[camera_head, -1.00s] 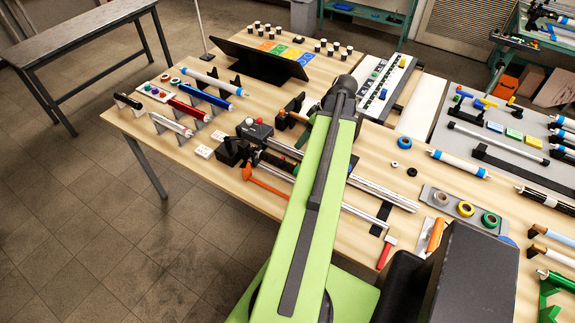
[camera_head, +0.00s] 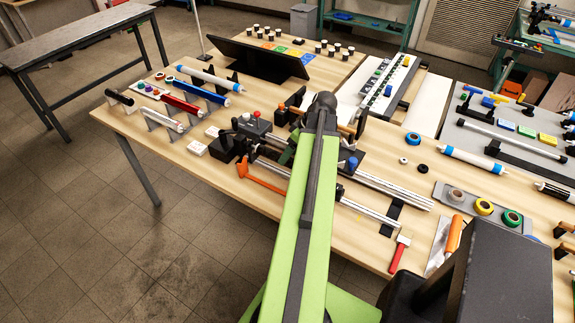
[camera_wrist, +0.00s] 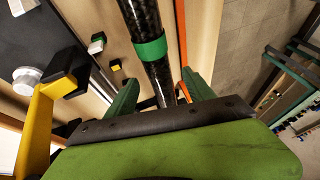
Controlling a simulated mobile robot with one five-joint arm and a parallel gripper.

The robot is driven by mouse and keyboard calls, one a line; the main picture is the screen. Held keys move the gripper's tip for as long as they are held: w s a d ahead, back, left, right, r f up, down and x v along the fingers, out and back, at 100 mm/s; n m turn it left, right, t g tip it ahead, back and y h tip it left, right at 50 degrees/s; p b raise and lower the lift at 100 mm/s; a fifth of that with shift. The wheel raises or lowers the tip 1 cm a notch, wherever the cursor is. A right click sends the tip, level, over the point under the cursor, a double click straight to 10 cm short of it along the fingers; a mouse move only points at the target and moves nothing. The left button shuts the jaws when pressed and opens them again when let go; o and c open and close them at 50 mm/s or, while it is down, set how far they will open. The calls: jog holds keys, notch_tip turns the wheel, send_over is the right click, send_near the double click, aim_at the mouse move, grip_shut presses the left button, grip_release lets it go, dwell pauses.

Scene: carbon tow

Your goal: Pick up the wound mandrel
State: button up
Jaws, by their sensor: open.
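In the wrist view a glossy black patterned tube with a green band, which looks like the wound mandrel (camera_wrist: 142,18), runs from the top edge down between my gripper's fingers. My gripper (camera_wrist: 158,80) is open, with one green finger on each side of the tube. I see a gap on both sides, and I cannot tell how far the tube is in depth. The tube's lower part is hidden behind my dark gripper bar. In the head view my arm covers the area around my gripper, and I cannot make out this tube there.
In the head view a winding machine with metal rails (camera_head: 372,187) lies beside my arm. An orange bar (camera_wrist: 181,45) runs close to the tube in the wrist view. A yellow and black part (camera_wrist: 43,112) stands at the left. A red-handled brush (camera_head: 399,252) lies near the table's front edge.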

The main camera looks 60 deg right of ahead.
jog(key=b+x, duration=0.1)
jog(key=x, duration=0.1)
jog(key=shift+f, duration=0.4)
jog(key=shift+r, duration=0.2)
grip_shut()
